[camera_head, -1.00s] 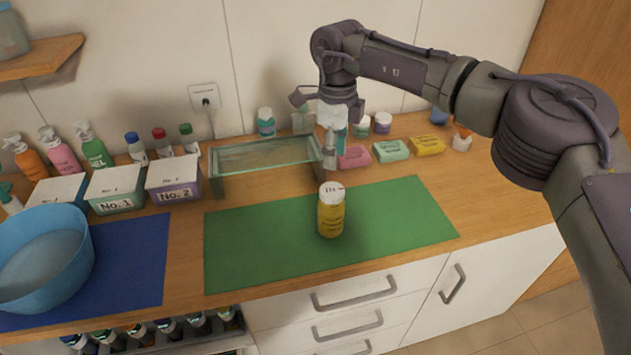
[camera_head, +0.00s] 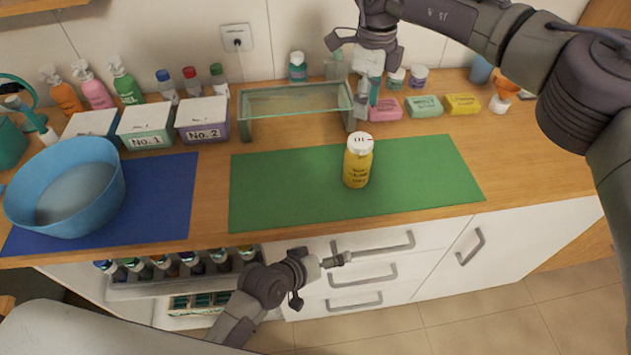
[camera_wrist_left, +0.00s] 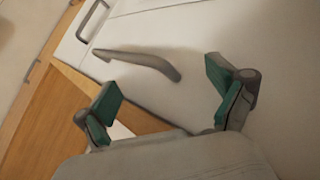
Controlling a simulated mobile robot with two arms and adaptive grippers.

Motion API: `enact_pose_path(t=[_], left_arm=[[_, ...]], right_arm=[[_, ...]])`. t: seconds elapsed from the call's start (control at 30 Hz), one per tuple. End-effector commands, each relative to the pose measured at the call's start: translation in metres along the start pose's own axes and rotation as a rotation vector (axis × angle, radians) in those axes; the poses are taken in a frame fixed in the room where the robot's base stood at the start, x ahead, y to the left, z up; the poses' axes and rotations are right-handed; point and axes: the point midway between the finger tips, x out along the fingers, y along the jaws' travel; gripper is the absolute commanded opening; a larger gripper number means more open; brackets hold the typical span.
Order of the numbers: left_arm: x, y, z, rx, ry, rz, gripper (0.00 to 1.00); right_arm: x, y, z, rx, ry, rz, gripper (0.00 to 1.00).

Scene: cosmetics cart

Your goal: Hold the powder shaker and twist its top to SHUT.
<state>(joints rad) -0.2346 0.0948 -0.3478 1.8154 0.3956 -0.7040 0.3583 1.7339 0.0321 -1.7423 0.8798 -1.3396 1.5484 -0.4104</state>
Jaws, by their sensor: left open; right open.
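The powder shaker (camera_head: 357,168) stands upright on the green mat (camera_head: 285,190). It has a yellow body with dark lettering and a white top (camera_head: 360,142) with small dark marks I cannot read. My right gripper (camera_head: 367,72) is open above the back of the counter, behind the shaker and apart from it. My left gripper (camera_head: 325,272) is below the counter edge, in front of the drawers, away from the shaker. In the left wrist view the left gripper (camera_wrist_left: 163,88) is open, its green-padded fingers spread and empty, with a drawer handle beyond them.
A glass-sided stand (camera_head: 245,128) is behind the mat. Soap bars (camera_head: 424,106) lie at the back right. Labelled boxes (camera_head: 146,140) and a blue basin (camera_head: 112,195) on a blue mat (camera_head: 170,215) are at left. Drawer handles (camera_head: 372,243) stick out near my left gripper. The green mat is clear around the shaker.

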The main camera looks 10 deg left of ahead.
Motion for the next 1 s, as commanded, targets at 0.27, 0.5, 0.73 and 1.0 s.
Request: enact_pose_path(t=[0.27, 0.5, 0.73, 1.0], left_arm=[[-0.030, 0.095, -0.043, 0.025, 0.059, 0.171, 0.95], [-0.047, 0.102, -0.090, 0.320, 0.165, 0.213, 0.95], [-0.059, 0.078, -0.138, 0.655, 0.270, 0.181, 0.95], [-0.066, 0.061, -0.169, 0.839, 0.330, 0.146, 0.95]], right_arm=[[0.000, 0.000, 0.000, 0.000, 0.000, 0.000, 0.42], [0.000, 0.000, 0.000, 0.000, 0.000, 0.000, 0.42], [0.000, 0.000, 0.000, 0.000, 0.000, 0.000, 0.42], [0.000, 0.000, 0.000, 0.000, 0.000, 0.000, 0.42]])
